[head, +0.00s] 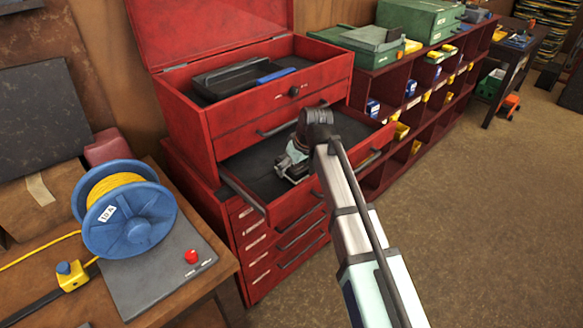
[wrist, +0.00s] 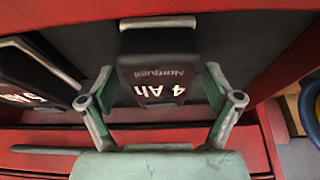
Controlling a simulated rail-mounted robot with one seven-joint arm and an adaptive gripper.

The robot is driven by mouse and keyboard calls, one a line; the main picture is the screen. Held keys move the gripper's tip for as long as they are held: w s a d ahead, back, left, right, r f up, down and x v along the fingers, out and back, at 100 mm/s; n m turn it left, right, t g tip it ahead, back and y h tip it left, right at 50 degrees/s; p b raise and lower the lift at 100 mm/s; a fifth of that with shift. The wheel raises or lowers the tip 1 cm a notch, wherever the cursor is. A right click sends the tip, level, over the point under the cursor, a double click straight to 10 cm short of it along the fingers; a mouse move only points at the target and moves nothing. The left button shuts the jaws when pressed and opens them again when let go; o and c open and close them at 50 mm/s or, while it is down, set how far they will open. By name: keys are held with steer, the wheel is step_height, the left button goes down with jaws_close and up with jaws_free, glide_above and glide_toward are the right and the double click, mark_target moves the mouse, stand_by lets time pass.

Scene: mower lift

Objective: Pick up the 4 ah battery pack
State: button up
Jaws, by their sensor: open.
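The 4 Ah battery pack (wrist: 158,62) is dark, with a white "4 Ah" marking, in the upper middle of the wrist view. It is in the open drawer (head: 250,178) of the red tool chest. My gripper (wrist: 157,78) is open, with one green finger on each side of the pack. Gaps show between the fingers and the pack, so it is not clamped. In the head view my gripper (head: 291,164) is low over the drawer, and the arm and gripper hide the pack there.
A second dark battery pack (wrist: 38,75), marked 5 Ah, lies left of the gripper. Red drawer walls (wrist: 268,85) stand close around. The raised upper tray (head: 250,52) of the chest is behind my gripper. A blue cable reel (head: 130,215) stands on the left bench.

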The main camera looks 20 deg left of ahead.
steer(key=shift+x, duration=1)
steer(key=c, duration=1.7)
steer(key=shift+o, duration=0.2)
steer(key=shift+r, duration=0.1)
